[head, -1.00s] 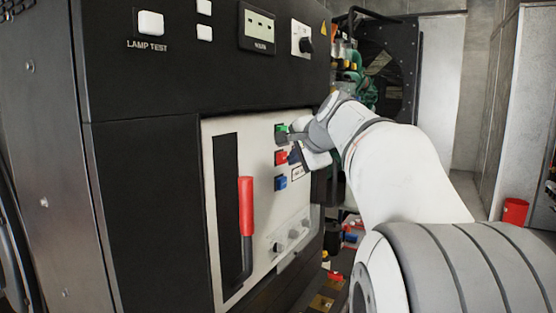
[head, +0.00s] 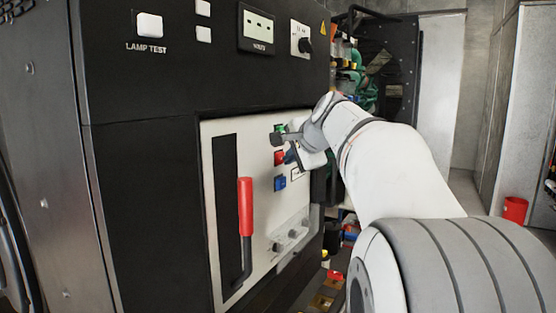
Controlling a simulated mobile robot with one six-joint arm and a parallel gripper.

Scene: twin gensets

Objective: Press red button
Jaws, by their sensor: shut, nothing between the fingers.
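The red button (head: 279,158) is on the light panel of the black cabinet, in a column between a green button (head: 280,128) above and a blue button (head: 280,183) below. My gripper (head: 276,140) is shut and empty. Its tip shows in front of the panel, between the green and red buttons in the picture. It covers part of the green button. I cannot tell whether the tip touches the panel.
A lever with a red handle (head: 245,207) stands out from the panel left of the buttons. Small knobs (head: 291,234) sit below them. The black cabinet (head: 150,200) fills the left. A red bucket (head: 515,210) stands on the floor at far right.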

